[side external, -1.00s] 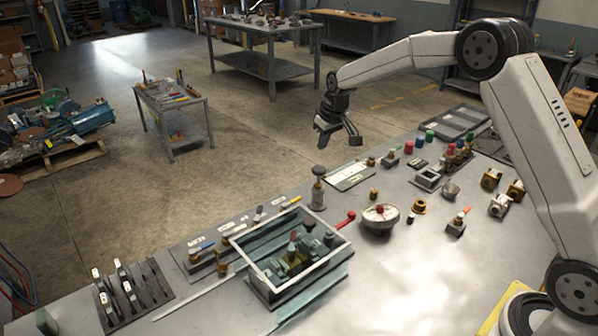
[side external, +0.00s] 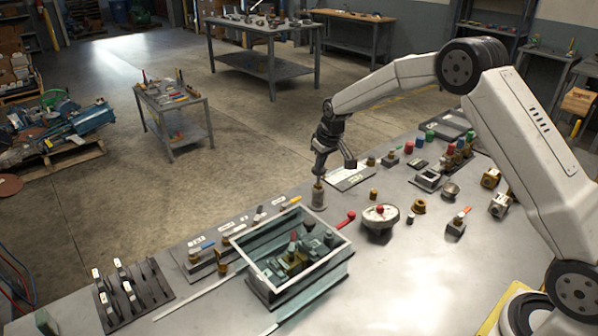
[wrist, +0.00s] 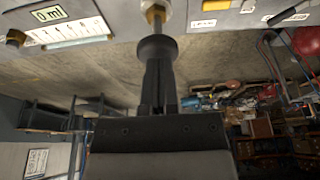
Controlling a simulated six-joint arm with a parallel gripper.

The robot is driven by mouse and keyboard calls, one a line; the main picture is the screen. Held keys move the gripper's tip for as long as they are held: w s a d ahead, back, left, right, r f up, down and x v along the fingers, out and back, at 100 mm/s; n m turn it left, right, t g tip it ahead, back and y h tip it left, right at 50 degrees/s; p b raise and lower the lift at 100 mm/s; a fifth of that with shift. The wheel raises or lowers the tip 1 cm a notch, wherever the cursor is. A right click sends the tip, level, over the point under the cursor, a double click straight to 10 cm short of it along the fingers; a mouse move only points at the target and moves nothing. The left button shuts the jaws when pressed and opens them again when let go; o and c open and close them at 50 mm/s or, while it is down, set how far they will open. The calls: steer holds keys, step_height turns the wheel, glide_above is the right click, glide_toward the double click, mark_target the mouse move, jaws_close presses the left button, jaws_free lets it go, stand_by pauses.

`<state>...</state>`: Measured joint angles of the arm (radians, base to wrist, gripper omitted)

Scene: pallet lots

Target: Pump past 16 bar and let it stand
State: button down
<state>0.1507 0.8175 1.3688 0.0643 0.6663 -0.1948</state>
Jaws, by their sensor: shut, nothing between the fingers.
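The hand pump (side external: 318,197) stands upright on the bench's far edge, a grey cylinder with a brass collar. Its dark round knob (wrist: 157,47) sits on a bright rod above a brass nut (wrist: 153,14) in the wrist view. My gripper (side external: 319,172) is shut and points down directly above the pump; its fingertips meet the knob's top, with nothing between them. In the side view the gripper hides the knob. A water-filled tank (side external: 342,248) with fittings inside stands nearer the camera, and a red-handled lever (side external: 345,219) is beside it. No pressure reading is legible.
A round pale part with a red knob (side external: 380,217) stands right of the tank. Brass fittings (side external: 490,178) and coloured caps (side external: 430,136) lie farther right. The front right bench is clear.

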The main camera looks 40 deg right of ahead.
mark_target(321, 171)
steer(key=shift+f, duration=1.95)
steer(key=shift+s, duration=0.1)
steer(key=shift+r, duration=0.6)
steer(key=w+v, duration=0.1)
steer(key=v, duration=1.2)
steer(key=shift+r, duration=0.3)
steer(key=shift+w, duration=0.1)
step_height(321, 171, up, 3)
steer(key=shift+a+r, duration=0.1)
steer(key=shift+r, duration=0.05)
